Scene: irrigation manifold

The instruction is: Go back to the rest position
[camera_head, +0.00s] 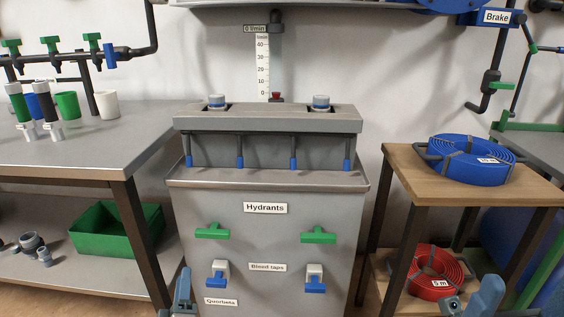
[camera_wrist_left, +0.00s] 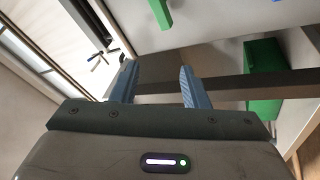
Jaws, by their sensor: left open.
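My left gripper (camera_head: 182,292) shows at the bottom edge of the head view, in front of the lower left of the grey hydrant cabinet (camera_head: 280,190). In the left wrist view its two blue fingers (camera_wrist_left: 157,86) stand apart with nothing between them, so it is open and empty. My right gripper (camera_head: 478,299) shows only in part at the bottom right of the head view, in front of the wooden shelf stand. Whether its fingers are apart is not clear.
The cabinet carries green handles (camera_head: 318,235) and blue bleed taps (camera_head: 315,278). A metal bench (camera_head: 90,155) stands at left with a green bin (camera_head: 115,232) below. At right, a wooden stand (camera_head: 400,160) holds a blue hose coil (camera_head: 470,160) and a red one (camera_head: 432,272).

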